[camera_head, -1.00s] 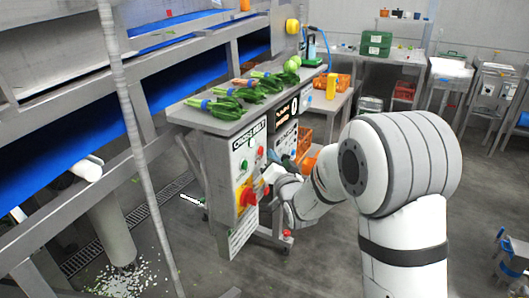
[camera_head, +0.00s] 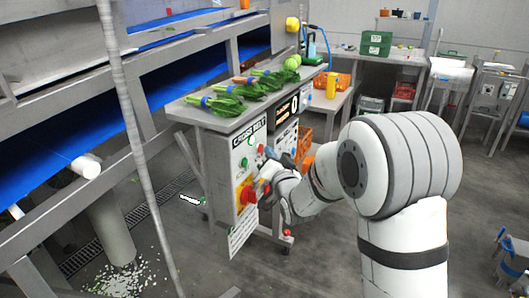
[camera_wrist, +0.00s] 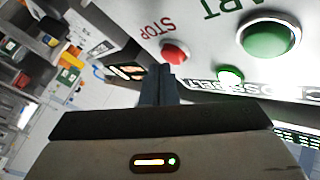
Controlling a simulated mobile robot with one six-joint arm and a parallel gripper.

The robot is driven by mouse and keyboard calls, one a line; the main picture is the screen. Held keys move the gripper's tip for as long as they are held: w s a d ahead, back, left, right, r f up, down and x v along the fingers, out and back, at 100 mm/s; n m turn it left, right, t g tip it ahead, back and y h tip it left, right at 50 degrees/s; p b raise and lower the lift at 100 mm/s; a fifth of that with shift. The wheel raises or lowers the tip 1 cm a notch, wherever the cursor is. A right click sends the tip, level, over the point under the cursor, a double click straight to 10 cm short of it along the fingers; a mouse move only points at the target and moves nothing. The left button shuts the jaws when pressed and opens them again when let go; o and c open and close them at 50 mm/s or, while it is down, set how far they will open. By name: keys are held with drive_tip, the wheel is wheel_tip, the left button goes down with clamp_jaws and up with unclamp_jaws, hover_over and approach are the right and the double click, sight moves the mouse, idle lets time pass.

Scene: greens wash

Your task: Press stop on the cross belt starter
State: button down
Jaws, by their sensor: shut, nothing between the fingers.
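The cross belt starter (camera_head: 230,165) is a grey box with a white front labelled "CROSS BELT". Its red stop button (camera_head: 261,149) sits right of the green start button (camera_head: 244,163), with a red and yellow switch (camera_head: 249,195) below. In the wrist view, the stop button (camera_wrist: 175,54) is under the word "STOP", beside the larger green start button (camera_wrist: 268,40) and a lit green lamp (camera_wrist: 230,76). My gripper (camera_wrist: 157,72) is shut and empty, its tips close beside the stop button. I cannot tell whether they touch it. The gripper (camera_head: 271,154) is partly hidden by my wrist in the head view.
Leafy greens (camera_head: 230,103) lie on the metal shelf (camera_head: 195,117) above the starter. A second panel with a display (camera_head: 287,110) stands just behind it to the right. An orange crate (camera_head: 304,142) is beyond.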

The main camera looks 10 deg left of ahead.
drive_tip(key=shift+w+a, duration=0.15)
drive_tip(key=shift+a, duration=0.3)
idle(0.7)
drive_tip(key=shift+d+b, duration=0.1)
drive_tip(key=shift+b, duration=0.25)
drive_tip(key=shift+s+d+b, duration=0.25)
drive_tip(key=shift+d+b, duration=0.2)
drive_tip(key=shift+d, duration=0.25)
drive_tip(key=shift+d, duration=0.1)
drive_tip(key=d, duration=0.1)
drive_tip(key=s+d+b, duration=0.1)
drive_tip(key=d, duration=0.1)
drive_tip(key=d+b, duration=0.1)
drive_tip(key=shift+s+d, duration=0.3)
drive_tip(key=shift+s, duration=0.1)
drive_tip(key=shift+r, duration=0.1)
